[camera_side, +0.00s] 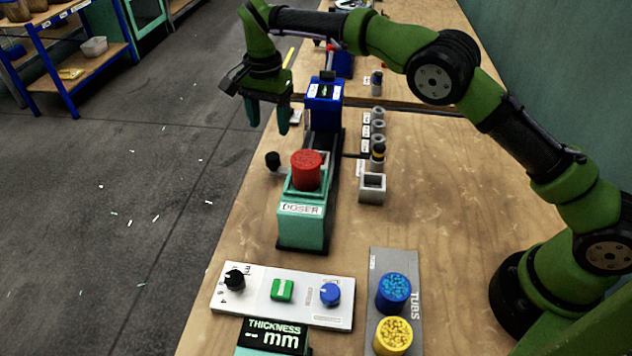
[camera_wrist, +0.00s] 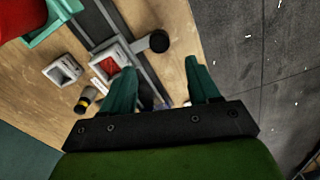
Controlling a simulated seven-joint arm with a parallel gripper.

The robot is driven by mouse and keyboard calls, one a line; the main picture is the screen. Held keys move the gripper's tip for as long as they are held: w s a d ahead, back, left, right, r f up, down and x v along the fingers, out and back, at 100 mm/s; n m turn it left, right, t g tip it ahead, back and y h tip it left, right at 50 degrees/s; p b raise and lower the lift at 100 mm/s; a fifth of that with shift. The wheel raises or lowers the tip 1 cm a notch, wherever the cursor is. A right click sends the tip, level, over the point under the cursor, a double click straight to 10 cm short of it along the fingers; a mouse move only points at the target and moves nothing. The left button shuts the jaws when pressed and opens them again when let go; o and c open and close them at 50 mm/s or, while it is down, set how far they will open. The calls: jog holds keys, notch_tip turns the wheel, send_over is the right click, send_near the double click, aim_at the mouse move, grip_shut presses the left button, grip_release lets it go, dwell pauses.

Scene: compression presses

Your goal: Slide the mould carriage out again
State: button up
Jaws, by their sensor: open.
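The mould carriage (camera_wrist: 122,50) shows in the wrist view as a light square block on a dark rail, with something reddish in it. A short rod joins it to a round black knob (camera_wrist: 157,41). In the side view the knob (camera_side: 272,160) sticks out left of the doser (camera_side: 303,222), and most of the carriage is hidden behind the doser and its red tub (camera_side: 306,170). My gripper (camera_side: 268,115) is open and empty, fingers down, left of the blue press head (camera_side: 323,105) and beyond the knob. In the wrist view my gripper (camera_wrist: 160,68) is apart from the knob.
A grey square cup (camera_side: 372,188) and several small cylinders (camera_side: 378,150) stand right of the rail. A control panel (camera_side: 282,295) and a tub rack (camera_side: 378,262) with blue and yellow tubs lie nearer. The table's left edge is close to my gripper, with open floor beyond.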

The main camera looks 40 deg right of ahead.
jog(key=shift+r, duration=1.4)
jog(key=s+d+r+n+t+y, duration=0.2)
jog(key=s+d+r+n, duration=0.45)
jog(key=s+d, duration=0.45)
jog(key=s+d+r+t, duration=0.1)
jog(key=s+d+t, duration=0.1)
jog(key=s, duration=0.8)
jog(key=s+d+r+n+t, duration=0.1)
jog(key=s+d+t, duration=0.2)
jog(key=s, duration=0.7)
jog(key=shift+s, duration=0.3)
jog(key=shift+r+n, duration=0.1)
jog(key=shift+n, duration=0.15)
